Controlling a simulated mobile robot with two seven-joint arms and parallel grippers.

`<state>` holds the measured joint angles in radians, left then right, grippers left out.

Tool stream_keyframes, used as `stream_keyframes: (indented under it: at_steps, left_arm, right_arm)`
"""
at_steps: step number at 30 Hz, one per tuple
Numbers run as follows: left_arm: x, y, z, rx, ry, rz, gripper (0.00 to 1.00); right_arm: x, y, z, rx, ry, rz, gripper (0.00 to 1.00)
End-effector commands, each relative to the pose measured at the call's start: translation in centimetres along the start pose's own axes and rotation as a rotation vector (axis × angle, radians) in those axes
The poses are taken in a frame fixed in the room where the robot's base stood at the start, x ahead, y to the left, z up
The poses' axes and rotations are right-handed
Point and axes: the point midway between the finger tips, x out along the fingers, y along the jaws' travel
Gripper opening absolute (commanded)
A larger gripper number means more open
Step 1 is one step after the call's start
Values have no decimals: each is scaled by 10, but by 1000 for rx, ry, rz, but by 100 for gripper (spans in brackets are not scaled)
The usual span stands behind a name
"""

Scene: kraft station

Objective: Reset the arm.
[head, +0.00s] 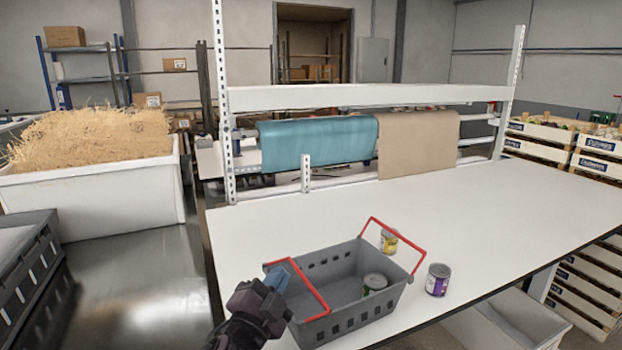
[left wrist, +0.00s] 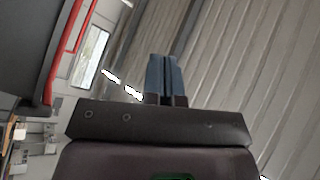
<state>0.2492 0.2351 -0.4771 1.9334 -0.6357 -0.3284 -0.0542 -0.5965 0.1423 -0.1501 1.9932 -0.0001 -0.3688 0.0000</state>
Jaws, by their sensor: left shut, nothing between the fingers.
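My left gripper (head: 280,277) is at the left end of the grey basket (head: 345,325), close to its left red handle (head: 318,292). I cannot tell whether it touches the handle. In the left wrist view its blue fingers (left wrist: 166,76) are together with nothing between them. A can with a green and dark label (head: 374,284) is inside the basket. My right gripper is not in view.
A purple-labelled can (head: 438,280) stands right of the basket. A yellow-labelled can (head: 388,242) is behind it. A rack with teal (head: 318,145) and brown paper (head: 418,143) rolls lines the table's back. The table's right side is clear.

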Motion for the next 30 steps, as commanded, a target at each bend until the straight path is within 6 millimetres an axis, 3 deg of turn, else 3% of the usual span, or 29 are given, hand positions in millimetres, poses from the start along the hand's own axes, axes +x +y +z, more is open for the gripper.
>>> stream_keyframes:
  at_steps: [1,6,13,18,21,30]
  left_arm:
    - [-19,1,21,-64,-101,4,0]
    - [-88,7,83,-269,-443,35,0]
    - [-208,24,138,-521,-891,111,0]
    - [-290,34,148,-660,-1154,180,0]
    - [-322,38,146,-712,-1255,211,0]
    - [-392,42,134,-815,-1466,285,0]
  right_arm:
    - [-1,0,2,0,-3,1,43]
    - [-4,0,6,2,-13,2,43]
    - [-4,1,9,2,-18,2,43]
    - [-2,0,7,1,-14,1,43]
    - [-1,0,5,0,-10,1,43]
    - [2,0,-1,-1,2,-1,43]
